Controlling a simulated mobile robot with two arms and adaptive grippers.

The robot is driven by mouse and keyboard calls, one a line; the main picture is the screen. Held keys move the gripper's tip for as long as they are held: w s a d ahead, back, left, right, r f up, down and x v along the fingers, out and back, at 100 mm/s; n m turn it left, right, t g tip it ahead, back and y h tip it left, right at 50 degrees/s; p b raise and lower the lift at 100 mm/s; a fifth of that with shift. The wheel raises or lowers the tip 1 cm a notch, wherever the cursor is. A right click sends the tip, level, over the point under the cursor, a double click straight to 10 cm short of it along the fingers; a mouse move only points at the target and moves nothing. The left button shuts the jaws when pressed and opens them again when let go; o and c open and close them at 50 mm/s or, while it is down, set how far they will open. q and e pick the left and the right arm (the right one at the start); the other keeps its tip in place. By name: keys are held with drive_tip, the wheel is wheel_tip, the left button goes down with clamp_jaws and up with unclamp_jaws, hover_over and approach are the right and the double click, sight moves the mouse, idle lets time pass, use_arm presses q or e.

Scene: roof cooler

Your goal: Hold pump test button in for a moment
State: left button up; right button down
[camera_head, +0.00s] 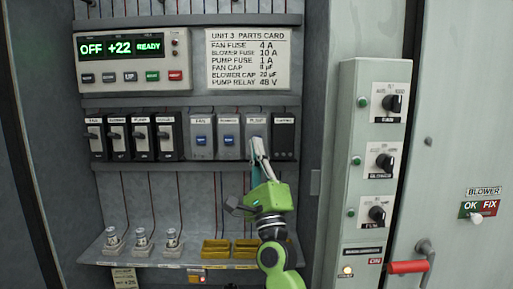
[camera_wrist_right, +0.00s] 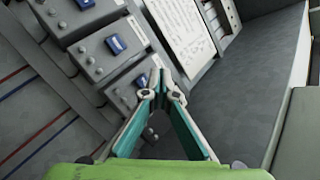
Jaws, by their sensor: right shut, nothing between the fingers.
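The pump relay (camera_head: 257,122) is the third grey module in the right-hand group on the middle rail, and its label seems to read PUMP. My right gripper (camera_head: 259,143) is shut and empty, with its fingertips in front of this module's face. In the wrist view the closed fingertips (camera_wrist_right: 161,88) are right beside a blue button (camera_wrist_right: 141,81) on the nearest module. The tips partly cover the module, and I cannot tell whether they touch the button or whether it is pressed in. My left gripper is not in view.
Fan (camera_head: 201,140) and blower (camera_head: 229,140) modules with blue buttons stand left of the pump relay; a dark module (camera_head: 284,138) stands close on its right. Black breakers (camera_head: 117,138) are further left. Below are capacitors (camera_head: 142,241) and yellow trays (camera_head: 215,248). A knob panel (camera_head: 345,150) stands right.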

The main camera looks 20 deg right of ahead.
drive_tip(key=shift+w+d, duration=0.2)
drive_tip(key=shift+w, duration=0.45)
drive_tip(key=shift+b, duration=0.3)
idle(0.7)
drive_tip(key=shift+w+d+b, duration=0.15)
drive_tip(key=shift+w+b, duration=0.15)
drive_tip(key=shift+w, duration=0.1)
drive_tip(key=shift+w+d+r+b, duration=0.1)
drive_tip(key=shift+w+b, duration=0.3)
drive_tip(key=shift+b, duration=0.05)
idle(0.7)
drive_tip(key=shift+s, duration=0.15)
idle(2.7)
drive_tip(key=shift+s+a+p, duration=0.2)
drive_tip(key=shift+s+p, duration=0.25)
drive_tip(key=shift+s, duration=0.2)
